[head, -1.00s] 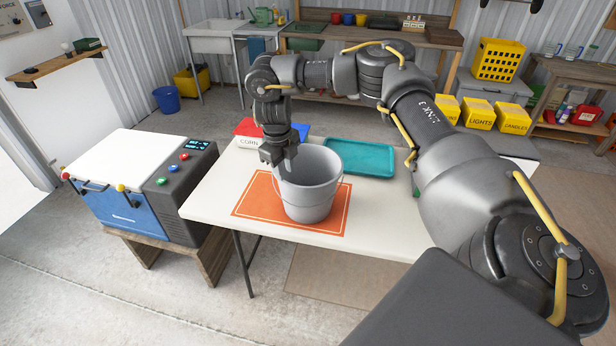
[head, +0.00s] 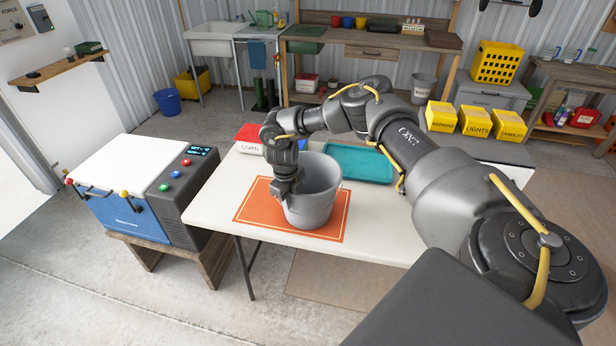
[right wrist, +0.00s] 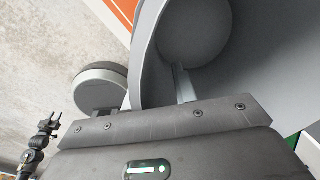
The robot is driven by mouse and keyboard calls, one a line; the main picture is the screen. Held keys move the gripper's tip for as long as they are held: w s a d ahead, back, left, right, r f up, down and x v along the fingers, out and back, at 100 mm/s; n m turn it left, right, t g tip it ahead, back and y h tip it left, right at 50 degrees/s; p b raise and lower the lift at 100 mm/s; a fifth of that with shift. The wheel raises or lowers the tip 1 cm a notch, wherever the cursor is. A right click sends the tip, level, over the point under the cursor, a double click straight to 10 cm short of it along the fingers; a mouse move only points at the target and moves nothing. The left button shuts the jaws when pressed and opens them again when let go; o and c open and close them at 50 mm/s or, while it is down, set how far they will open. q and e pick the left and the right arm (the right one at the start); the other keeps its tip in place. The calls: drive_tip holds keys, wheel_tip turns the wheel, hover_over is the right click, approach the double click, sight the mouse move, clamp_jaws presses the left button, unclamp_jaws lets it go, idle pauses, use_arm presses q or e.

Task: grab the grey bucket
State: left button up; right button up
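The grey bucket (head: 318,203) stands upright on an orange mat (head: 258,205) on a white table. My right gripper (head: 287,188) is down at the bucket's left rim. In the right wrist view, the bucket's wall (right wrist: 146,45) runs between my right gripper's fingers (right wrist: 145,88): one finger is inside the bucket, the other outside. A gap shows between the inner finger and the wall, so the gripper looks open. My left gripper (right wrist: 48,126) shows small at the left of the right wrist view, apart from the bucket, its fingers apart and empty.
A teal tray (head: 358,164) lies behind the bucket on the table (head: 215,205). A red and white box marked CORN (head: 250,138) stands at the table's back left. A blue cooler (head: 125,215) stands left of the table. The table's front left is clear.

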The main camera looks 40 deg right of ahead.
drive_tip(key=shift+f, duration=0.1)
clamp_jaws()
idle(1.4)
